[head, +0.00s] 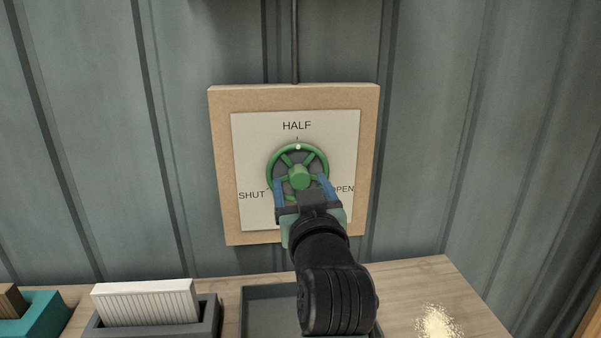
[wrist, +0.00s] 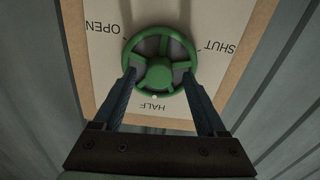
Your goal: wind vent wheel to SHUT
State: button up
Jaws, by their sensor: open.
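The green vent wheel (head: 299,176) has a rim, spokes and a raised hub, and is mounted on a white dial plate (head: 255,140). The plate reads SHUT at left, HALF at top and OPEN at right. A white dot on the wheel's rim points at HALF. The wheel also shows in the wrist view (wrist: 159,74), where the plate appears upside down. My gripper (head: 302,182) is open in front of the wheel, its blue fingers on either side of the hub. In the wrist view my gripper (wrist: 159,76) overlaps the rim; I cannot tell whether it touches.
The plate sits on a wooden board (head: 222,190) against a corrugated grey wall (head: 100,130). Below is a wooden bench (head: 400,290) with a grey tray (head: 262,305), a white ribbed block (head: 147,302) in a dark holder, a teal box (head: 45,318) and a pale crumb pile (head: 436,322).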

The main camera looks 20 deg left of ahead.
jog(key=shift+w+a, duration=0.15)
jog(key=shift+w, duration=0.35)
grip_shut()
